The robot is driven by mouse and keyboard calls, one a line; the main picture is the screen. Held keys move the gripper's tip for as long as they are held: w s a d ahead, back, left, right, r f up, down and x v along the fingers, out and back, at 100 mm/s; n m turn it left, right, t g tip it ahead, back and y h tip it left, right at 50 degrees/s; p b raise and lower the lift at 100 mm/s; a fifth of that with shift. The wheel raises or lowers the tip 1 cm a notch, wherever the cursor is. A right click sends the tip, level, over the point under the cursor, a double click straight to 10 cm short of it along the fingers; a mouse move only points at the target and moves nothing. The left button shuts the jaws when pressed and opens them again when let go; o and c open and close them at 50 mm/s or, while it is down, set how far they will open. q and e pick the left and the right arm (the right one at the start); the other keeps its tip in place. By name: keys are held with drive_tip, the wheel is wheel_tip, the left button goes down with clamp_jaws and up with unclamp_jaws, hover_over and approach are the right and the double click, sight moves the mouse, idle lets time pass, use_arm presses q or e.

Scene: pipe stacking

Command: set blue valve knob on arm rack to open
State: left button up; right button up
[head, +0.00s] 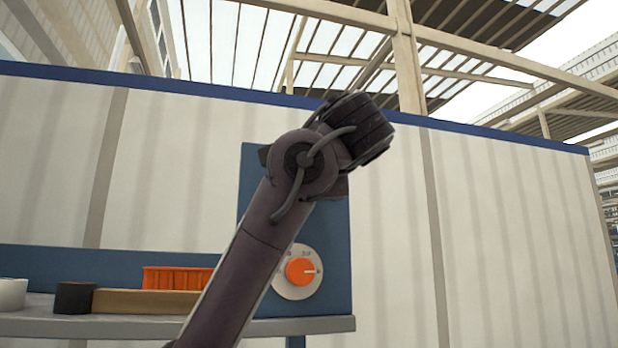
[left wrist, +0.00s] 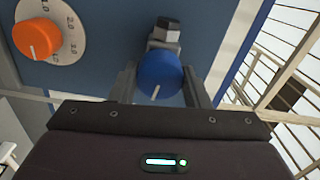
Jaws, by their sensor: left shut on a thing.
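The blue valve knob (left wrist: 157,78) shows in the left wrist view, mounted on the blue panel (left wrist: 120,35). A white pointer line on it runs toward the lower edge of that view, slightly left. My left gripper (left wrist: 160,74) has one finger on each side of the knob and is shut on it. In the head view my arm covers the knob, and the fingers do not show. The blue panel also shows in the head view (head: 338,225), behind my arm. My right gripper is in neither view.
An orange knob (head: 301,271) on a white numbered dial (head: 288,290) sits on the same panel, low right of my arm. A grey shelf (head: 90,328) holds an orange bin (head: 175,279), a wooden block (head: 145,302) and a dark cylinder (head: 74,298). A pale wall stands behind.

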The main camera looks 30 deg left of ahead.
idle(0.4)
use_arm(q)
drive_tip(key=o, duration=1)
drive_tip(key=shift+c, duration=0.2)
drive_tip(key=b+v, duration=0.3)
drive_tip(key=v, duration=0.4)
drive_tip(key=shift+s+d, duration=0.25)
drive_tip(key=shift+d, duration=0.05)
